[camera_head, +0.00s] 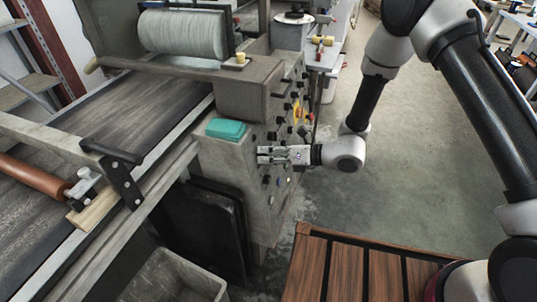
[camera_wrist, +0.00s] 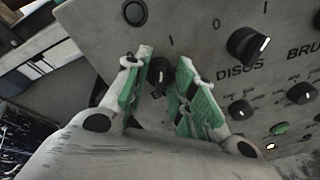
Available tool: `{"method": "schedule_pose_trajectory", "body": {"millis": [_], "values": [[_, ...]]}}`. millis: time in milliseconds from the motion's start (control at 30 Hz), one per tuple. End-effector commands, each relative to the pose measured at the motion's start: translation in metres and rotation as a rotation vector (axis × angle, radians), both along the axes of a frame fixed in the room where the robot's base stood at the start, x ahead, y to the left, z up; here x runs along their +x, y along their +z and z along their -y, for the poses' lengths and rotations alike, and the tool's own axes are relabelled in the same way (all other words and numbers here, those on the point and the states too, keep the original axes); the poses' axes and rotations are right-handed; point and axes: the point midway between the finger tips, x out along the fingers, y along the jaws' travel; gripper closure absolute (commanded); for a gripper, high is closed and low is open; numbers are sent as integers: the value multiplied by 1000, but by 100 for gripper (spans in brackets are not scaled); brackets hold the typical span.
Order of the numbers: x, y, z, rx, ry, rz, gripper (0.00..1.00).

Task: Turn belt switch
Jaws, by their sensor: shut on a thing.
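A grey control panel (camera_wrist: 205,25) fills the upper wrist view and carries several black rotary knobs. My gripper (camera_wrist: 161,66) has green-padded fingers on either side of one black knob (camera_wrist: 159,76) with a light pointer mark, and is shut on it. The label under this knob is mostly hidden by the fingers. In the head view, my gripper (camera_head: 262,155) reaches left to the machine's side panel (camera_head: 262,205), and the fingers hide the knob there.
Another black knob (camera_wrist: 135,12) sits above left, and the DISCS knob (camera_wrist: 248,44) to the right. Smaller knobs and a green button (camera_wrist: 279,128) lie at lower right. A teal box (camera_head: 226,129) rests on the machine. The floor (camera_head: 400,150) to the right is clear.

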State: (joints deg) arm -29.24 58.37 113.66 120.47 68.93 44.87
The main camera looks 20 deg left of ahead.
Motion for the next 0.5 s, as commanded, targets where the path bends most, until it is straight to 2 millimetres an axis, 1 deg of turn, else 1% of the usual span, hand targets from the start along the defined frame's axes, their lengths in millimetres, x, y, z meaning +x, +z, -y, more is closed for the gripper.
{"method": "schedule_pose_trajectory", "body": {"millis": [167, 500], "values": [[-1, 0, 0, -10, 22, 126, 98], [-2, 0, 0, -35, 79, 440, 98]]}}
